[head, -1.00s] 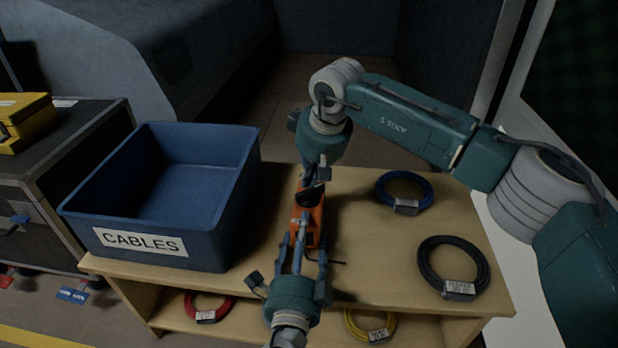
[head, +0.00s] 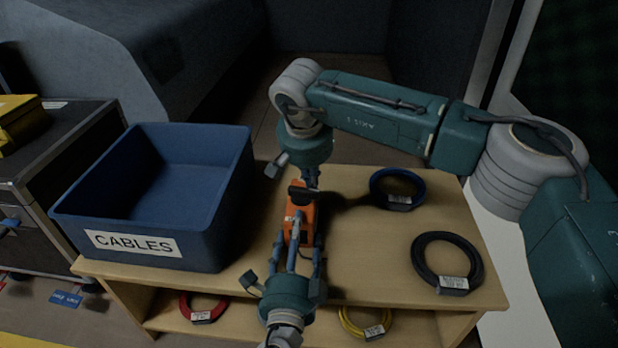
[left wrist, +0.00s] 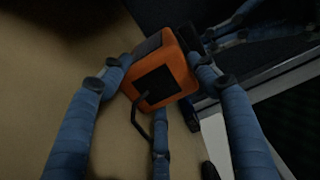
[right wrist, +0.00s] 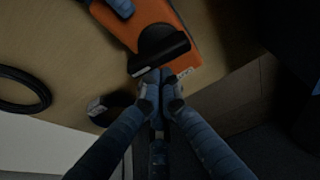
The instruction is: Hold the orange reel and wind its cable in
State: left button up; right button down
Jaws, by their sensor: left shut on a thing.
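The blue bin (head: 225,225) labelled CABLES stands left of the reel. A blue cable coil (head: 373,190) and a black coil (head: 418,262) lie on the table to the right. A red coil (head: 184,306) and a yellow coil (head: 345,322) lie on the shelf below.

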aim_at(312, 198)
jog(key=m, duration=0.2)
jog(key=s+m+h, duration=0.1)
jog(key=shift+d+m, duration=0.2)
jog(key=shift+m, duration=0.2)
jog(key=m, duration=0.1)
jog(key=m+g+h, duration=0.1)
jog(key=m, duration=0.1)
jog(key=shift+s+d, duration=0.1)
jog(key=shift+s, duration=0.8)
jog(key=shift+s+a, duration=0.3)
jog(key=shift+s, duration=0.25)
jog(key=shift+a, duration=0.15)
dwell(0.7)
